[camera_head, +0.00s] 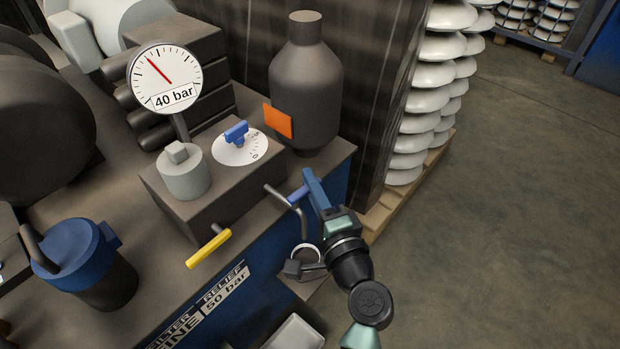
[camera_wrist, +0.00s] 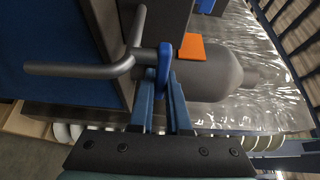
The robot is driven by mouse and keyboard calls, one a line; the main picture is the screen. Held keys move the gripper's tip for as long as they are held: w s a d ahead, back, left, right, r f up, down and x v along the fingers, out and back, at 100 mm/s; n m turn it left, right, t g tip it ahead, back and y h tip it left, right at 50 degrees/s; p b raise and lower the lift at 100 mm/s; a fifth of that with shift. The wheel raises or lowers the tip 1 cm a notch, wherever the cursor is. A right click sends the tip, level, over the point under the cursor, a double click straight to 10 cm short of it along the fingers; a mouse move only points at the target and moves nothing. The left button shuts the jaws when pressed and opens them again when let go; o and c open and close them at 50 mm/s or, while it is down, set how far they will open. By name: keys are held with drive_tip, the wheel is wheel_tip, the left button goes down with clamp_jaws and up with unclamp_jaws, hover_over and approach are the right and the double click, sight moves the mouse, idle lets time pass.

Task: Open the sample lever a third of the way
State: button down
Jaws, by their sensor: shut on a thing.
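The sample lever is a small blue lever (camera_head: 298,195) on a grey bent pipe (camera_head: 292,203) at the front right corner of the bench. In the wrist view the blue lever (camera_wrist: 164,62) shows end-on, upright in the picture, between my fingertips. My gripper (camera_head: 308,182) reaches it from the lower right and is shut on it; the gripper also shows in the wrist view (camera_wrist: 165,82). The grey pipe (camera_wrist: 85,70) passes just left of the lever in that view. The fingers partly hide the lever in the head view.
A dial with a blue knob (camera_head: 236,133), a yellow lever (camera_head: 208,248) and a gauge marked 40 bar (camera_head: 166,77) stand left. A dark bottle (camera_head: 306,85) with an orange tag (camera_head: 278,120) is behind. White insulator stacks (camera_head: 430,95) stand right; the floor (camera_head: 530,200) is clear.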

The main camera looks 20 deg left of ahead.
drive_tip(key=shift+s+d+m+t+h+p, duration=0.15)
drive_tip(key=shift+m+t+h+p, duration=0.4)
drive_tip(key=shift+h, duration=0.3)
drive_tip(key=shift+s+d+m+t+h+p, duration=0.1)
drive_tip(key=shift+d+m+t+h+p, duration=0.1)
drive_tip(key=shift+m+t+h+p, duration=0.4)
drive_tip(key=shift+s+d+m+t+h+p, duration=0.2)
drive_tip(key=shift+m+t+h, duration=0.25)
drive_tip(key=shift+m+h, duration=0.45)
drive_tip(key=c, duration=0.9)
unclamp_jaws()
drive_tip(key=b+v, duration=0.2)
drive_tip(key=v, duration=1.1)
drive_tip(key=shift+a+r, duration=0.1)
